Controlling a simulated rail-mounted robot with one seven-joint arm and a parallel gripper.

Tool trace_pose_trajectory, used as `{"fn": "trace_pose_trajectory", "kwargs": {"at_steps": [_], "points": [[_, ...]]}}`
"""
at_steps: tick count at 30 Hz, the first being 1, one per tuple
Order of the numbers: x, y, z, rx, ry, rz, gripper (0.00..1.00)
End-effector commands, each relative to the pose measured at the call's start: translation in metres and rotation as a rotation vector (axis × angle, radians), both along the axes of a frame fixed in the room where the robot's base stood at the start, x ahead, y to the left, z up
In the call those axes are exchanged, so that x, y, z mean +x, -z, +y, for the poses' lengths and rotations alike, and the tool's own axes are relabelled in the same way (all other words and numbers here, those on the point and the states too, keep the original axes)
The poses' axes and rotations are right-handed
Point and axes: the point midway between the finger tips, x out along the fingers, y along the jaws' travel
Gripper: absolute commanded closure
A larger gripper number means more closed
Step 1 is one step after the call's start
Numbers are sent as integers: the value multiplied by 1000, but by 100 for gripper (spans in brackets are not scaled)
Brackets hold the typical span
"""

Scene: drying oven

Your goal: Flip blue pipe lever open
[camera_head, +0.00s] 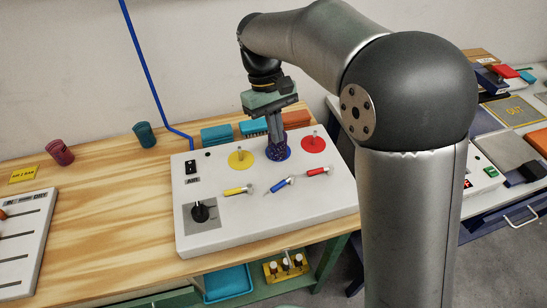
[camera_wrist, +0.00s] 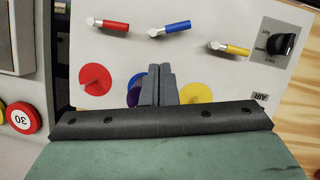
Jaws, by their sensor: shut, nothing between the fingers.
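The blue pipe lever (camera_head: 280,185) lies on the front of the white panel (camera_head: 200,235), between the yellow lever (camera_head: 237,191) and the red lever (camera_head: 317,171). In the wrist view the blue lever (camera_wrist: 177,27) has a blue handle on a metal fitting. My gripper (camera_head: 276,138) is over the blue disc, behind the blue lever and apart from it. Its fingers (camera_wrist: 158,72) are together and hold nothing. They partly hide the blue disc (camera_wrist: 136,88).
A yellow disc (camera_head: 240,159) and a red disc (camera_head: 313,144) with upright posts flank the blue one. A black knob (camera_head: 201,212) is at the panel's front left. Teal and orange boxes stand behind the panel. Bare wooden table (camera_head: 100,225) lies to the left.

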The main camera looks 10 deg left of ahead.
Motion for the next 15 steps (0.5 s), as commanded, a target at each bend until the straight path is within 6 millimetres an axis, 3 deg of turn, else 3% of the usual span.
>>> {"fn": "trace_pose_trajectory", "kwargs": {"at_steps": [1, 3, 6, 15], "points": [[2, 1, 20, -11, -41, 14, 100], [3, 2, 39, -24, -81, 29, 100], [2, 3, 56, -36, -115, 41, 100], [2, 4, 64, -43, -133, 49, 100]]}}
